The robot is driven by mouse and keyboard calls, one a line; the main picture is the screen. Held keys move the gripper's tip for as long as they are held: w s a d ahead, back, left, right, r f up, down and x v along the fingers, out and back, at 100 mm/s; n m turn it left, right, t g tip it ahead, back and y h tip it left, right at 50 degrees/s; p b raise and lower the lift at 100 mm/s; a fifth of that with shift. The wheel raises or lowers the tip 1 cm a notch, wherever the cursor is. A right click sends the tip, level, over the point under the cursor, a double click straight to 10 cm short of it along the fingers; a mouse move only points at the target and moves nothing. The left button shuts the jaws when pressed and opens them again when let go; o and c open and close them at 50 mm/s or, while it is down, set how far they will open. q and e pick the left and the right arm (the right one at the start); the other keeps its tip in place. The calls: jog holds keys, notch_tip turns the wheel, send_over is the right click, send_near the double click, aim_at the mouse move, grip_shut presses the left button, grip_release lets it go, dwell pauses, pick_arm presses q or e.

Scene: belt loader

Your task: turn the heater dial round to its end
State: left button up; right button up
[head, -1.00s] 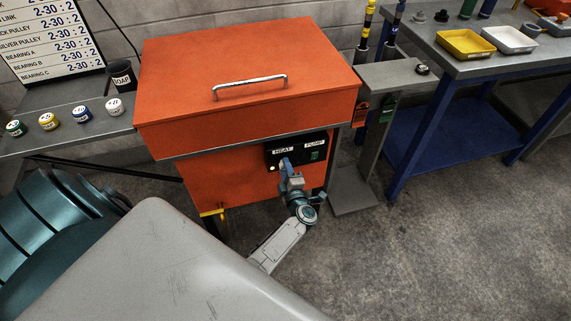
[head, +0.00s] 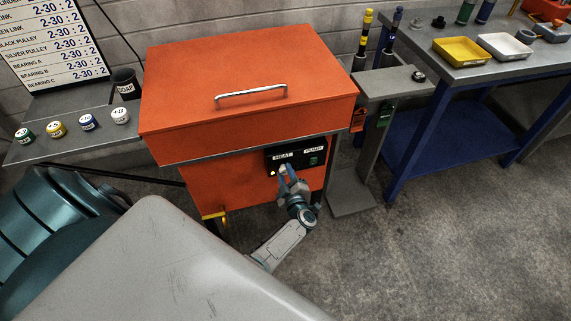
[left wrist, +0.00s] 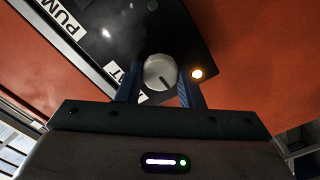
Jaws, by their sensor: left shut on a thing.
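The heater dial (left wrist: 160,72) is a round light-grey knob with a dark pointer mark, on the black control panel (left wrist: 125,30). My left gripper (head: 285,169) reaches up to the panel under the HEAT label. In the left wrist view, its two blue fingers (left wrist: 157,90) stand on either side of the dial and are shut on it. In the head view the gripper hides most of the dial. My right gripper is not in view.
The orange machine (head: 235,130) has a closed lid with a metal handle (head: 251,94). A grey stand (head: 395,82) and a blue bench (head: 445,130) are to the right. A shelf with several small pots (head: 88,122) is left.

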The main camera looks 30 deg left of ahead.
pick_arm(q)
jog(key=o, duration=1)
jog(key=shift+c, duration=0.2)
jog(key=b+v, duration=0.1)
jog(key=v, duration=0.9)
jog(key=shift+s+d, duration=0.25)
jog(key=shift+s, duration=0.05)
